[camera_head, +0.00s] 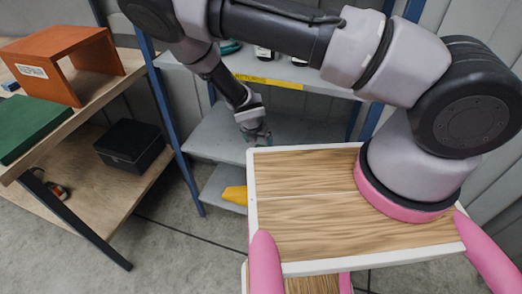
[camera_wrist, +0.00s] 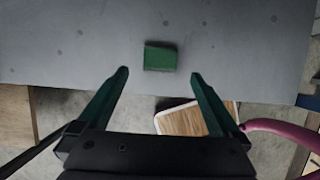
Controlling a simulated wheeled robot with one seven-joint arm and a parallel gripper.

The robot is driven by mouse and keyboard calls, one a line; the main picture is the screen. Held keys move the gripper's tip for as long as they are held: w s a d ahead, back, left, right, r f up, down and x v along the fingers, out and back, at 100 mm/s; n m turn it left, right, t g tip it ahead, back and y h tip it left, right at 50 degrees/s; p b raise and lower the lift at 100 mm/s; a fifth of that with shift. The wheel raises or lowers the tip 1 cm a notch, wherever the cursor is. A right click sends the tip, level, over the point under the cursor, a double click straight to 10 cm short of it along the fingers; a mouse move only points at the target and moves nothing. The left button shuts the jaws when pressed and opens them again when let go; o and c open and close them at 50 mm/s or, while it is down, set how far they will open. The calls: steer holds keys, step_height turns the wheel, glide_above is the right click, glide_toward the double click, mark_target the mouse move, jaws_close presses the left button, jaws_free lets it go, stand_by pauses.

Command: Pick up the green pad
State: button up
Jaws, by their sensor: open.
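A small green pad (camera_wrist: 160,57) lies on a grey shelf (camera_wrist: 60,45) in the wrist view, just beyond my fingertips and centred between them. My gripper (camera_wrist: 159,74) is open, its two green fingers spread apart with nothing between them. In the head view my gripper (camera_head: 260,138) points down over the grey middle shelf (camera_head: 212,135) of a blue-posted rack. I cannot make out the small pad there; the gripper and arm may hide it.
A wooden bench at the left holds an orange open box (camera_head: 50,80) and a flat green board (camera_head: 32,127). A black box (camera_head: 130,145) sits on its lower shelf. An upper rack shelf (camera_head: 290,72) with small items is close to my arm. A yellow object (camera_head: 235,195) lies lower down.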

mark_target(261, 145)
steer(key=x, duration=0.7)
steer(key=shift+w+f, duration=0.1)
steer(key=shift+f, duration=0.1)
steer(key=c, duration=1.5)
steer(key=shift+r, duration=0.15)
steer(key=shift+r, duration=0.6)
step_height(261, 145, up, 2)
steer(key=shift+r, duration=0.1)
steer(key=s+a, duration=0.2)
steer(key=s, duration=0.3)
steer(key=s+a, duration=0.2)
steer(key=s, duration=0.4)
steer(key=s+a, duration=0.2)
steer(key=s, duration=0.3)
steer(key=shift+s+a, duration=0.35)
steer(key=shift+a, duration=0.05)
